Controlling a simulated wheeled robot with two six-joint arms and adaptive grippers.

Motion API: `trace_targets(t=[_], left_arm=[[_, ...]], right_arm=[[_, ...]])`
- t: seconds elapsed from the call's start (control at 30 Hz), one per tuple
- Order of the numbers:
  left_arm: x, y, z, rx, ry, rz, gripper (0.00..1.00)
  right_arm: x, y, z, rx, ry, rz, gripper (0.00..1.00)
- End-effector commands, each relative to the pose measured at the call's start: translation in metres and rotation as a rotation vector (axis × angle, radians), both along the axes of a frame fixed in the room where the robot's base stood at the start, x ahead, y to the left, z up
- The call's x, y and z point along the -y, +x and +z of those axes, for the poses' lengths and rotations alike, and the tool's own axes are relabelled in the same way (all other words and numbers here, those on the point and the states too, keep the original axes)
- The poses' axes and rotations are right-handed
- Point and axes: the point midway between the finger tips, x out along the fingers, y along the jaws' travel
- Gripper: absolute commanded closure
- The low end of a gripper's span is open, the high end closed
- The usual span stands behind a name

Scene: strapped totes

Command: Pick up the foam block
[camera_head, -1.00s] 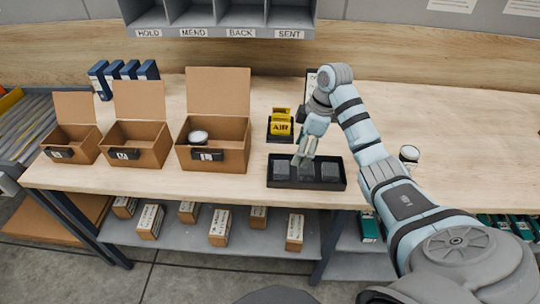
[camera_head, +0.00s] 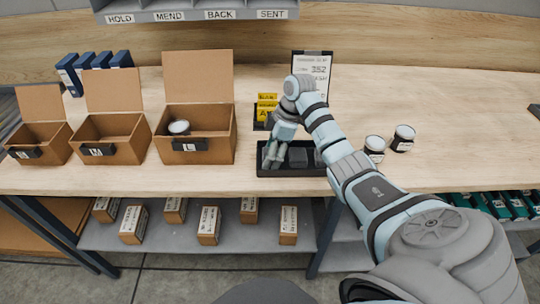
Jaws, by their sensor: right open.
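Dark grey foam blocks sit in a black tray near the front of the table. The middle block (camera_head: 297,157) shows clearly; another at the tray's right end is partly behind my right arm. My right gripper (camera_head: 269,162) points down at the left part of the black tray (camera_head: 290,173), with its fingers apart around or just over the left block. The fingers mostly hide that block, and I cannot tell whether they touch it. My left gripper is not in view.
Open cardboard boxes labelled M (camera_head: 112,137) and L (camera_head: 198,120) stand left of the tray, with a smaller one beyond. A yellow pack (camera_head: 266,105) and a clipboard (camera_head: 318,66) stand behind. Two cans (camera_head: 403,138) stand right of my arm. The table's far right is mostly clear.

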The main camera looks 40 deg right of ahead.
Motion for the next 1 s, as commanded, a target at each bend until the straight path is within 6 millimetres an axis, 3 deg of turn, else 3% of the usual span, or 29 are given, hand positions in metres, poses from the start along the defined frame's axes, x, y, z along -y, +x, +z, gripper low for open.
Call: trace_targets(t=[0.1, 0.23, 0.37, 0.67, 0.87, 1.0], left_arm=[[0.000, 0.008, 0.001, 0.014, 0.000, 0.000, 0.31], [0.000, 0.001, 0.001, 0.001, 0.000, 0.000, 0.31], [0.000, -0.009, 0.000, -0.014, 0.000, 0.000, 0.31], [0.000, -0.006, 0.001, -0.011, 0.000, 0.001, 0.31], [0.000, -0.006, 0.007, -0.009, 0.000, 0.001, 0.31], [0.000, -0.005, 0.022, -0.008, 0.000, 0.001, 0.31]], right_arm=[[0.001, 0.000, 0.001, 0.001, -0.001, -0.002, 0.40], [0.001, 0.000, 0.001, 0.001, -0.001, -0.002, 0.59], [0.001, 0.000, 0.001, 0.002, 0.000, -0.002, 0.60], [0.000, 0.000, 0.006, 0.003, 0.000, -0.001, 0.60], [0.001, 0.001, 0.037, 0.007, -0.001, -0.001, 0.61], [0.001, 0.002, 0.091, 0.009, -0.001, -0.002, 0.61]])
